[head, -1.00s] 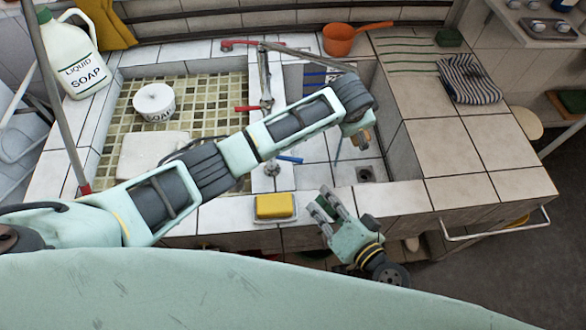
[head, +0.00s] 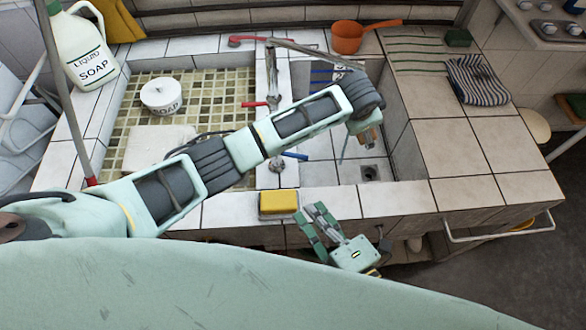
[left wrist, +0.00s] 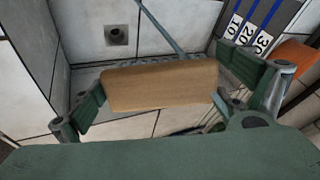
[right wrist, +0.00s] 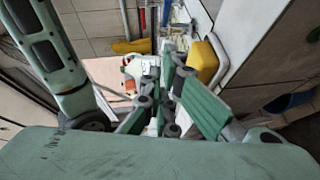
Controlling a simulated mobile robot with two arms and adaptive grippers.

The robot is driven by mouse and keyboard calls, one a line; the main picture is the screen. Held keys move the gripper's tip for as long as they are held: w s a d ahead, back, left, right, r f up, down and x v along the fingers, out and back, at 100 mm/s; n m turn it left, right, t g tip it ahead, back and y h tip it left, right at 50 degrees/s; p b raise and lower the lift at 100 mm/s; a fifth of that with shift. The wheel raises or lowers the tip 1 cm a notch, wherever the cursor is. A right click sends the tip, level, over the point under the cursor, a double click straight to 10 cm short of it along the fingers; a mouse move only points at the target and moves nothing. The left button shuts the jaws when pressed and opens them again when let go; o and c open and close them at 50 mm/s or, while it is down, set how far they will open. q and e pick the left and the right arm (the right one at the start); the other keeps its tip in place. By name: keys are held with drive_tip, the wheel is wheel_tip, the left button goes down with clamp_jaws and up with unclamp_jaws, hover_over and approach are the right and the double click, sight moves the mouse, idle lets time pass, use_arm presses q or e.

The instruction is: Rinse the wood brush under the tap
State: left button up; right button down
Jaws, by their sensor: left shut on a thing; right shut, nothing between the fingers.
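In the head view the left gripper (head: 362,132) is over the right basin, below the tap's spout, and hides most of the brush (head: 367,135). The metal tap (head: 272,80) stands on the divider between the basins, its spout reaching right. My right gripper (head: 320,222) is shut and empty in front of the sink's front edge.
A yellow sponge (head: 278,202) lies on the front ledge, close to the right gripper. A soap tub (head: 162,97) and a white slab are in the left basin. An orange pan (head: 348,38) and a striped cloth (head: 476,82) lie on the tiles. A drain (head: 370,173) shows.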

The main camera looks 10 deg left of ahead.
sight(290, 154)
drive_tip(key=x, duration=0.9)
drive_tip(key=shift+w+a, duration=0.1)
drive_tip(key=w, duration=0.3)
drive_tip(key=shift+w+a+f, duration=0.15)
drive_tip(key=shift+a+f, duration=0.2)
drive_tip(key=shift+w+d+f, duration=0.1)
drive_tip(key=shift+w+f, duration=0.05)
drive_tip(key=shift+w, duration=0.35)
